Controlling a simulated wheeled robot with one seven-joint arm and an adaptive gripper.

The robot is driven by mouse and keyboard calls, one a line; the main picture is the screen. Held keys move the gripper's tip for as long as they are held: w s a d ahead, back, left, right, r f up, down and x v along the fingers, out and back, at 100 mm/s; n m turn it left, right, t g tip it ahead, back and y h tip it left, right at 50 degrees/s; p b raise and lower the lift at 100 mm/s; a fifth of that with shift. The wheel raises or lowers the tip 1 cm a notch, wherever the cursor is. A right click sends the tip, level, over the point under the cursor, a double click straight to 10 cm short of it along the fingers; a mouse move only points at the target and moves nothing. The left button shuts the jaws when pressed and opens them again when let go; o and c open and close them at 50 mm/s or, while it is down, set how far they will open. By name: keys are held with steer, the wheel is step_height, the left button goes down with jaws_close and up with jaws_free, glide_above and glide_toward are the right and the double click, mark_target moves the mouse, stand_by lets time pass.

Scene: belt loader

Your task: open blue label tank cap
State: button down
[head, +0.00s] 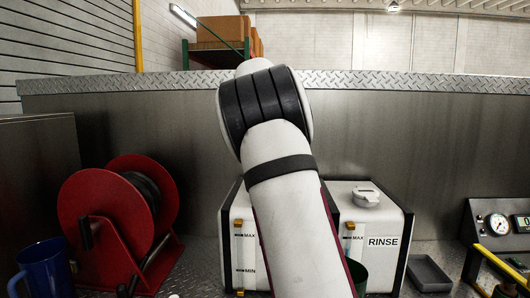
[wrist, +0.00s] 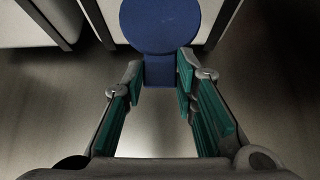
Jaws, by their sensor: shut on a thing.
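In the wrist view my gripper (wrist: 161,74) has its green-padded fingers closed on the lower stem of a blue piece (wrist: 160,25) with a round, flat top. I cannot tell whether this piece is attached to a tank. In the head view my arm hides my gripper and much of the left white tank (head: 238,225), which has MAX and MIN marks. The left tank's top and any blue label are hidden. The right white tank (head: 390,265) has a RINSE label (head: 383,242) and a white cap (head: 366,197) on top.
A red hose reel (head: 105,215) and a blue mug (head: 43,268) stand at the left. A dark green object (head: 357,275) is partly hidden before the right tank. A grey tray (head: 430,273) and a gauge panel (head: 497,225) are at the right. A metal wall (head: 420,140) rises behind.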

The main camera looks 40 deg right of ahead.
steer(key=c, duration=1.3)
jaws_free()
steer(key=shift+d, duration=0.15)
steer(key=v, duration=1.2)
steer(key=shift+f, duration=0.1)
